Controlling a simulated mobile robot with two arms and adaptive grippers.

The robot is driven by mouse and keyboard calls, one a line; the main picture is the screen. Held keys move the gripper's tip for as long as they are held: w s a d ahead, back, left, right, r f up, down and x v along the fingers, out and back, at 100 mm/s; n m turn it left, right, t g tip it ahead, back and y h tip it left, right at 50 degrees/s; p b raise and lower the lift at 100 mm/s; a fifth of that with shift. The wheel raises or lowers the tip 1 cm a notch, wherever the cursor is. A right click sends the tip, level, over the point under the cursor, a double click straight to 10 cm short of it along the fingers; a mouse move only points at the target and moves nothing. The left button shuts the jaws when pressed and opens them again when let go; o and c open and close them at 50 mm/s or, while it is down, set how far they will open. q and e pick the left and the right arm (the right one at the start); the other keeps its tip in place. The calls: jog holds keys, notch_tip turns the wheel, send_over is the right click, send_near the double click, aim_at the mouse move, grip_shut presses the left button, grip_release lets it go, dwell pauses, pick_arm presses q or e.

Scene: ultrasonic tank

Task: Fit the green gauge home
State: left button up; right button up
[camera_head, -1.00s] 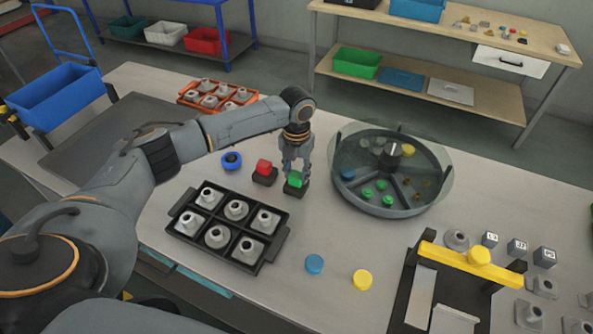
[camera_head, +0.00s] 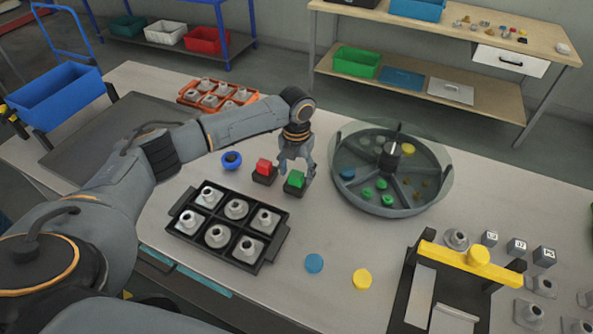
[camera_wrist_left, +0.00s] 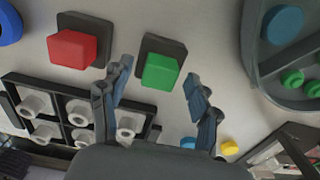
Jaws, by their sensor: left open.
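The green gauge (camera_head: 296,179) is a green block seated in a small black square base on the bench. In the left wrist view the green gauge (camera_wrist_left: 160,72) looks slightly turned relative to its black base (camera_wrist_left: 152,44); I cannot tell whether it is fully down. My left gripper (camera_head: 297,170) is open just above it, with a finger to either side and a visible gap. The left wrist view shows the same open fingers (camera_wrist_left: 158,76), apart from the block. My right gripper is out of view.
A red block (camera_head: 263,167) in a similar black base stands just left. A blue ring-like part (camera_head: 231,160) lies beyond it. A covered round carousel (camera_head: 400,212) stands close on the right. A black tray (camera_head: 259,263) of grey parts is in front. Blue (camera_head: 314,263) and yellow (camera_head: 362,280) discs lie nearer.

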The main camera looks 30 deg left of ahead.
aim_at(297, 173)
pick_arm(q)
notch_tip(297, 173, up, 12)
dwell(0.5)
dwell(0.4)
